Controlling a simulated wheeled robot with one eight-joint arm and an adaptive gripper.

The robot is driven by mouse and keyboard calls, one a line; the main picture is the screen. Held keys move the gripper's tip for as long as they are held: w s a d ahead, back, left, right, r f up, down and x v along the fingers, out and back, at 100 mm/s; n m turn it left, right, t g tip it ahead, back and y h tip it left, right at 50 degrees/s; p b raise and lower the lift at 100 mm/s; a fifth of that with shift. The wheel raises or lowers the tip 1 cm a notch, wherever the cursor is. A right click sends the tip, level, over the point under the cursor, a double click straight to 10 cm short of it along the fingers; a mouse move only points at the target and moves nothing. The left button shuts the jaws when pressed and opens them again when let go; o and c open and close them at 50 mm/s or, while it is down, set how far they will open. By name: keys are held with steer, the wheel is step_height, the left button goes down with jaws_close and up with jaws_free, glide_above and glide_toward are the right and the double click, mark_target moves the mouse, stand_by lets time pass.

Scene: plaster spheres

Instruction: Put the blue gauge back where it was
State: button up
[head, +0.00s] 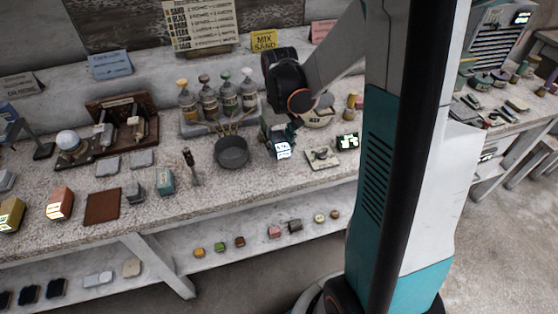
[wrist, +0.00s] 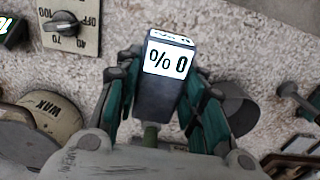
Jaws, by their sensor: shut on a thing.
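My gripper (head: 280,135) is shut on a small boxy gauge with a slate blue-grey body and a lit white display (head: 283,151). In the wrist view the gauge (wrist: 158,97) sits between the teal finger pads of my gripper (wrist: 157,105), its display reading "% 0" and turned toward the top. It is over the speckled bench (head: 75,190), between a dark bowl (head: 232,152) and a dial plate (head: 322,158). I cannot tell whether its base touches the bench. The fingers partly hide its sides.
The dial plate (wrist: 70,25) and a round wax tin (wrist: 50,118) are close on the left in the wrist view. A teal block (head: 165,182), a grey block (head: 135,192), an orange box (head: 60,204) and a rust-brown mat (head: 102,208) are left of the bowl. Bottles (head: 228,98) stand behind.

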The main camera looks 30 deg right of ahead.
mark_target(279, 140)
steer(key=shift+f+b, duration=0.95)
steer(key=shift+f, duration=1.85)
steer(key=shift+f, duration=0.15)
steer(key=o, duration=0.9)
steer(key=shift+o, duration=0.2)
step_height(279, 140, up, 12)
steer(key=p, duration=0.4)
steer(key=shift+r, duration=0.2)
